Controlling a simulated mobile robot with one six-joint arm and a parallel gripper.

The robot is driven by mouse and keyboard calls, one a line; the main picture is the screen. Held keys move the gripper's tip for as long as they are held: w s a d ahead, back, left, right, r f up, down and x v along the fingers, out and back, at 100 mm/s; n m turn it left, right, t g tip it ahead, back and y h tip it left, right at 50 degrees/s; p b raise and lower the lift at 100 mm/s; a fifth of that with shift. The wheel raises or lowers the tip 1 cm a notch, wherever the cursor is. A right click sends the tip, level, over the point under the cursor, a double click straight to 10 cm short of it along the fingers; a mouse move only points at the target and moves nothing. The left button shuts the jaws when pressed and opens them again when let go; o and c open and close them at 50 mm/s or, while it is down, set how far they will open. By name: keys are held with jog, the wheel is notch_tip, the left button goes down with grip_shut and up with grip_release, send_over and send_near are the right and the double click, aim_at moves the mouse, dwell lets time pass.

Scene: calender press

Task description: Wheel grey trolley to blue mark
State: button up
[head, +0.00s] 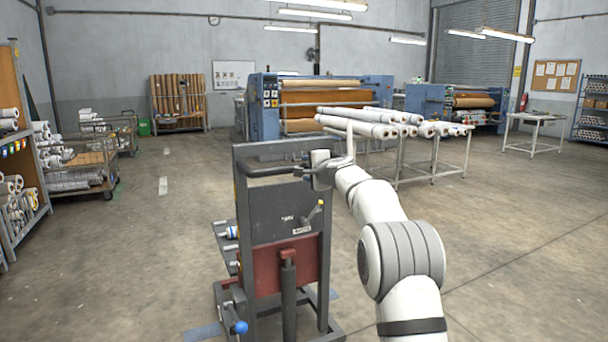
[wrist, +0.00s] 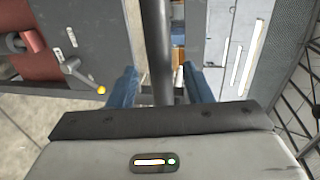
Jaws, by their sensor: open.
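The grey trolley (head: 282,215) stands upright in front of me in the head view, with a dark bar handle (head: 265,168) across its top and a red lower panel. My gripper (head: 308,172) is at the right end of the handle. In the wrist view its two blue fingers (wrist: 160,85) are apart, with the dark handle bar (wrist: 155,35) running between them. I see no clear contact between fingers and bar. Blue floor marking (head: 203,332) shows at the trolley's lower left, and another blue patch (head: 334,295) at its right. The trolley hides the floor between them.
A table of white rolls (head: 375,125) stands behind the trolley to the right. The blue press (head: 262,108) is further back. Wire carts (head: 85,175) and a roll shelf (head: 20,170) line the left. Floor is clear left and right of the trolley.

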jog(key=b+v, duration=0.1)
jog(key=v, duration=0.3)
jog(key=s+r+n+g+p, duration=0.2)
jog(key=s+p, duration=0.2)
jog(key=s, duration=0.4)
jog(key=s+a+r+n+g+p, duration=0.1)
jog(key=s+n+g+p, duration=0.2)
jog(key=s, duration=0.4)
jog(key=s+r+n+g+p, duration=0.15)
jog(key=s+p, duration=0.25)
jog(key=s, duration=0.4)
jog(key=s+d+f+n+g+h+p, duration=0.2)
jog(key=s+p, duration=0.1)
jog(key=s, duration=0.8)
jog(key=s+d+f+n+g+h+p, duration=0.1)
jog(key=s+d+n+p, duration=0.1)
jog(key=s, duration=0.9)
jog(key=s+d+f+n+g+h+p, duration=0.2)
jog(key=s+p, duration=0.4)
jog(key=s, duration=0.4)
jog(key=shift+s+d+f+n+g+h, duration=0.3)
jog(key=shift+s+d+n+g, duration=0.1)
jog(key=shift+d+n, duration=0.25)
